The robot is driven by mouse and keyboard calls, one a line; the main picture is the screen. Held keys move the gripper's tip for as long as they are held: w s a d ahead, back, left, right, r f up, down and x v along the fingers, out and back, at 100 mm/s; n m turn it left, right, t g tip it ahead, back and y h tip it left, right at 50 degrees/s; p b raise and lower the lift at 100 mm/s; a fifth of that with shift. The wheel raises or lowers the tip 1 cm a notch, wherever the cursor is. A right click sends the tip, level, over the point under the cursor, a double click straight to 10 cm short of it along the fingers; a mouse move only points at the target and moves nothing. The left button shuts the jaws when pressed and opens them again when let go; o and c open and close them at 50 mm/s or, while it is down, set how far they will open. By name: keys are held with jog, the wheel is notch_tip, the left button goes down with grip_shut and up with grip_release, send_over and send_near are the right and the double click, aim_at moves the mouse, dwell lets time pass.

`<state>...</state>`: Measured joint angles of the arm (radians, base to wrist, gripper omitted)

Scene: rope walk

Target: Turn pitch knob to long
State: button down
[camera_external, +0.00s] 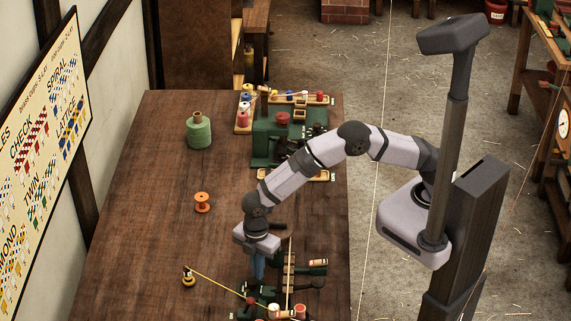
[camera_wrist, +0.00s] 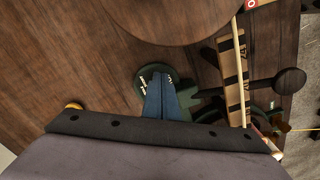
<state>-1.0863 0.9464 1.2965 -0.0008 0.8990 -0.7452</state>
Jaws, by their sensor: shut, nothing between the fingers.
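My gripper (camera_external: 258,279) points down at the green rope machine (camera_external: 262,294) near the front of the table. Its blue fingers are shut and empty. In the wrist view the fingertips (camera_wrist: 157,77) lie over a round green plate (camera_wrist: 145,82) with white marks, part of the machine. This plate may belong to the pitch knob, but the marks are too small to read. The fingers cover part of the plate, and I cannot tell whether they touch it. A large round brown shape (camera_wrist: 175,14) fills the top of the wrist view; I cannot tell what it is.
A yellow cord runs from a small brass post (camera_external: 188,278) to the machine.

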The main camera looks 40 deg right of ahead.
jog(key=shift+w+d, duration=0.15)
jog(key=shift+d, duration=0.15)
jog(key=shift+r, duration=0.1)
notch_tip(320, 180, up, 6)
jog(key=p, duration=0.4)
jog(key=shift+p, duration=0.3)
